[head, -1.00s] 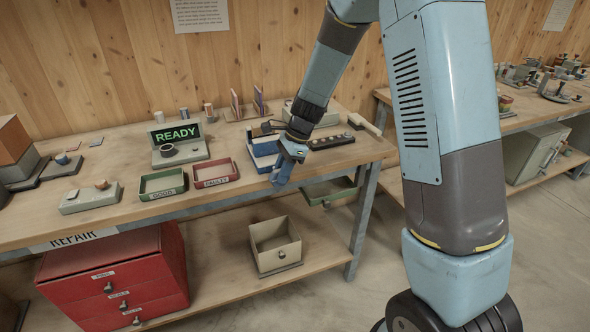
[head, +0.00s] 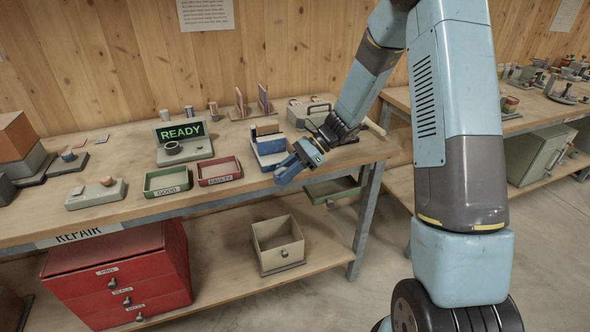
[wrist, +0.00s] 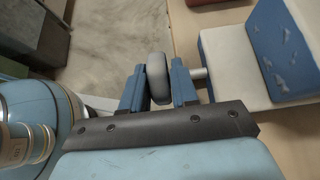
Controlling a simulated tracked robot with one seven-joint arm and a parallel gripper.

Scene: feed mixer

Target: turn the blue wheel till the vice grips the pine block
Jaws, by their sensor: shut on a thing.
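The vice (head: 270,146), blue with a pale band, stands near the front edge of the bench in the head view. In the wrist view its scuffed blue jaw (wrist: 275,45) and a pale part fill the right side. The wheel (wrist: 157,78), grey-blue here, sits on a short metal shaft running right toward the vice. My gripper (wrist: 159,92) is shut on the wheel, one finger on each side. In the head view my gripper (head: 290,171) is just right of the vice and hides the wheel.
Green and red trays (head: 219,170) lie left of the vice, with a READY display (head: 182,131) behind them. A green drawer (head: 333,190) sticks out below the bench edge near my gripper. An open box (head: 278,243) stands on the lower shelf.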

